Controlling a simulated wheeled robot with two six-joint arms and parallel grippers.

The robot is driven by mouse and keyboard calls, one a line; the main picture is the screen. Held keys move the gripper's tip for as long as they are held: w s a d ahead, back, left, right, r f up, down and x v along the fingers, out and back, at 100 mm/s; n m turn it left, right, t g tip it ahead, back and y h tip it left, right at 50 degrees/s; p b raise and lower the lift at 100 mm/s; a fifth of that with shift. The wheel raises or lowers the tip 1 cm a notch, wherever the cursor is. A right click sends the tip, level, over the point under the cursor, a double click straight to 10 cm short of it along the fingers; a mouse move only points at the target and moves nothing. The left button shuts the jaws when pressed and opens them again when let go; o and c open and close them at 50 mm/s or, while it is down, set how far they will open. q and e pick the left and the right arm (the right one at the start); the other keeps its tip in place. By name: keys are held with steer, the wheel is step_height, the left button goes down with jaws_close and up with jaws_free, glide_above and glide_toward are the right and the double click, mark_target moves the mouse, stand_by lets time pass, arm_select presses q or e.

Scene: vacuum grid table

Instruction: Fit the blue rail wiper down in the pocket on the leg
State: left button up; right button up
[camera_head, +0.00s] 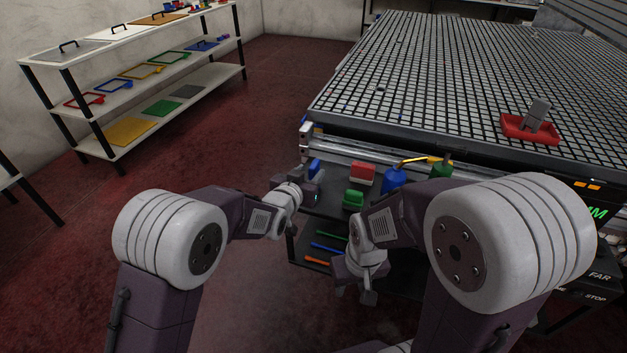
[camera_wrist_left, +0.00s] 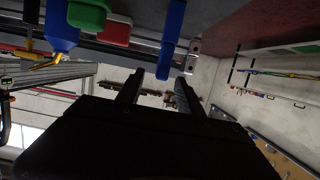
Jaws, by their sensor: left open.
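The blue rail wiper (camera_head: 314,168) is at the table's near left corner, just beyond my left gripper (camera_head: 316,187). In the left wrist view the wiper (camera_wrist_left: 172,38) is a long blue bar. Its lower end shows between the two fingertips of my left gripper (camera_wrist_left: 160,76), with gaps on both sides. That gripper is open and does not clasp it. I cannot make out the pocket on the leg. My right gripper (camera_head: 369,294) hangs low in front of the lower shelf, and its jaw state is unclear.
A red block (camera_head: 363,174), a green block (camera_head: 353,199), a blue bottle (camera_head: 393,181) and a green bottle (camera_head: 441,169) stand along the table's front. The grid table (camera_head: 420,80) carries a red tray (camera_head: 512,131). A shelf rack (camera_head: 130,68) stands left, with open floor between.

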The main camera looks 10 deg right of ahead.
mark_target(311, 171)
arm_select(q)
steer(key=x, duration=0.5)
steer(key=shift+w+f+b, duration=0.25)
steer(key=shift+f+b, duration=0.1)
steer(key=shift+b, duration=0.05)
steer(key=shift+r, duration=0.1)
jaws_close()
